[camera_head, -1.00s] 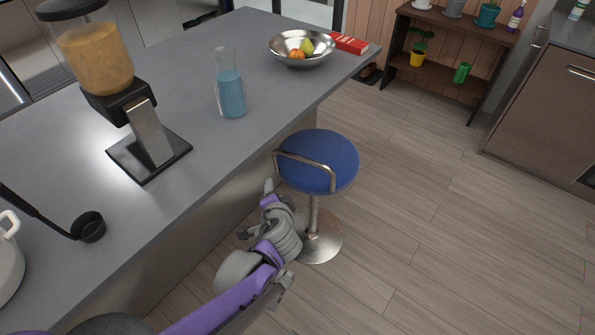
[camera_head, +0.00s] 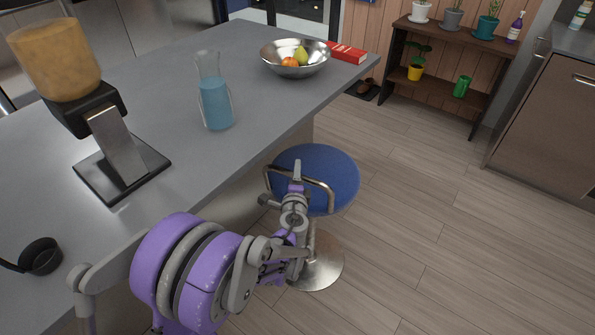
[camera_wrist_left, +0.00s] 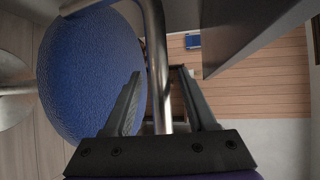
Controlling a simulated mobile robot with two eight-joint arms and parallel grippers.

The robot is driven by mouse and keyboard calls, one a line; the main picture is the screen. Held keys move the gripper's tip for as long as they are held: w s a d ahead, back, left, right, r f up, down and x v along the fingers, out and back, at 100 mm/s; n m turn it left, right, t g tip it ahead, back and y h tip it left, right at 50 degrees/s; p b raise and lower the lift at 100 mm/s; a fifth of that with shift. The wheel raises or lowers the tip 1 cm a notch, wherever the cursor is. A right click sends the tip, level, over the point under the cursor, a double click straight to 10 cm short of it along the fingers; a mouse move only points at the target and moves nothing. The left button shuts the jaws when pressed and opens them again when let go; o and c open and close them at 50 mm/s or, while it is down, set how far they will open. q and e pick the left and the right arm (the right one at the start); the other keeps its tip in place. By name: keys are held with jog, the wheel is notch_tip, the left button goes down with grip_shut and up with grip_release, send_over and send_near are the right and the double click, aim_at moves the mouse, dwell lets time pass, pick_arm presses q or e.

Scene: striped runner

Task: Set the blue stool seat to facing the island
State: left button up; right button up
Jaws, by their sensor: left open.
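The blue stool seat (camera_head: 335,168) is round and sits on a metal post with a round base (camera_head: 322,272), beside the grey-topped island (camera_head: 265,105). Its bent metal rail (camera_head: 318,183) curves along the seat edge on the side nearer me, from the island side round to the lower right. My left gripper (camera_head: 283,184) is at this rail, partly covering it and the seat. In the left wrist view the blue seat (camera_wrist_left: 85,70) fills the left, and the rail (camera_wrist_left: 157,60) passes between the two open fingers (camera_wrist_left: 158,88). Contact cannot be told. My right gripper is out of view.
A plant shelf (camera_head: 448,65) stands behind. The wooden floor right of the stool is clear.

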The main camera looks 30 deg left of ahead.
pick_arm(q)
jog(key=shift+x, duration=1.15)
grip_shut()
dwell(0.6)
